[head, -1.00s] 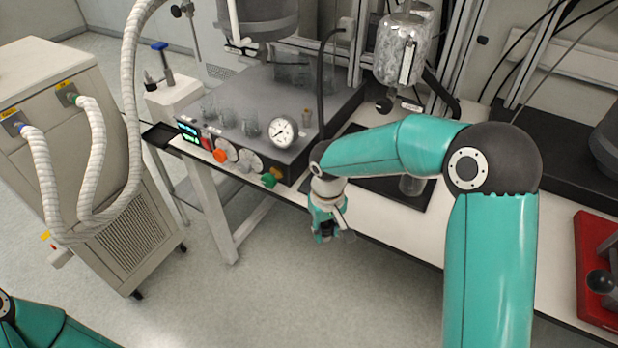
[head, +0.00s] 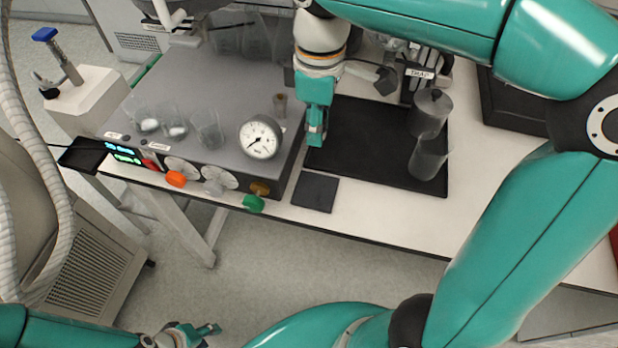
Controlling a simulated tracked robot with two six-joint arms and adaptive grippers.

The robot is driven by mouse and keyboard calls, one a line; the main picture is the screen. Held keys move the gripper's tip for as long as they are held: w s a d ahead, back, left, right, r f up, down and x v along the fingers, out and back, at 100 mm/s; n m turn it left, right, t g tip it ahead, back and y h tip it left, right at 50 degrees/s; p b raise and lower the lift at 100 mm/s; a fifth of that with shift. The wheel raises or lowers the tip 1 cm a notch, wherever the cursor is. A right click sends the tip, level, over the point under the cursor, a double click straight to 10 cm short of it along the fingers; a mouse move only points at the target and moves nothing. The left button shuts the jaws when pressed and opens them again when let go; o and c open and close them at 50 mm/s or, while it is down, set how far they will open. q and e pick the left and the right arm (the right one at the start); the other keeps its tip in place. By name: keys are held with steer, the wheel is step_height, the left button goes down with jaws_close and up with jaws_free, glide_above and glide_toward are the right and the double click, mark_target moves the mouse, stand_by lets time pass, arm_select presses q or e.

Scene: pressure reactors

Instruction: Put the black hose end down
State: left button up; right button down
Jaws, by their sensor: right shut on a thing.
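My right gripper (head: 316,130) points down in the middle of the head view, beside the right side of the grey reactor unit and over the left edge of a black tray (head: 350,165). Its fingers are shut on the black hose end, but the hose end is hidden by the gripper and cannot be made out. A small dark square pad (head: 315,192) lies on the white bench below the gripper, near the front edge. My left gripper (head: 200,331) is low at the bottom left, off the bench; its jaw opening is unclear.
The grey reactor unit (head: 190,95) carries glass beakers (head: 207,128), a gauge (head: 260,138) and front knobs. White bench (head: 480,165) is bare right of the tray.

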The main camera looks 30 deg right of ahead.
glide_above(315, 190)
step_height(315, 190, down, 13)
steer(key=shift+w+d+r+b, duration=0.1)
steer(key=shift+b, duration=0.35)
steer(key=shift+f, duration=2.25)
steer(key=shift+f, duration=0.1)
steer(key=c, duration=0.9)
jaws_free()
steer(key=shift+o, duration=0.2)
step_height(315, 190, up, 12)
steer(key=shift+p, duration=0.35)
